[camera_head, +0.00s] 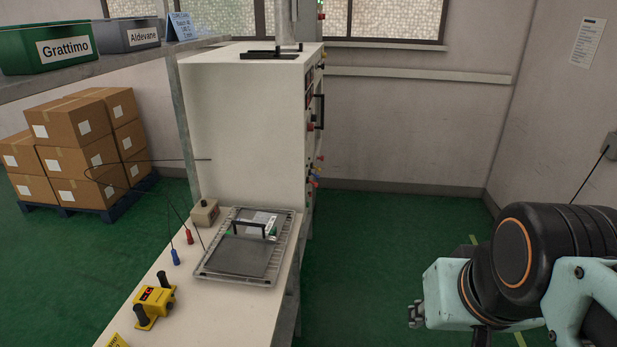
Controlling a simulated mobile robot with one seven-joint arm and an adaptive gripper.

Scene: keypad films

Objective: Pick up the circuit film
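A flat metal tray (205,274) lies on the white bench, with a dark grey plate (240,257) on it. A black handle stands over the plate. Behind the handle lies a pale sheet with a white label and some green at its edge, which may be the circuit film (262,217); it is too small to be sure. My arm reaches in from the right. The dark end piece of my gripper (415,314) shows over the green floor, to the right of the bench and well apart from the tray. Its fingers are too small to read.
The white bench (215,310) also bears a yellow device with black knobs (154,302), a small beige box (204,212) and red and blue probes. A tall white cabinet (245,130) stands behind the tray. Stacked cartons (75,160) are at left. Floor right of the bench is clear.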

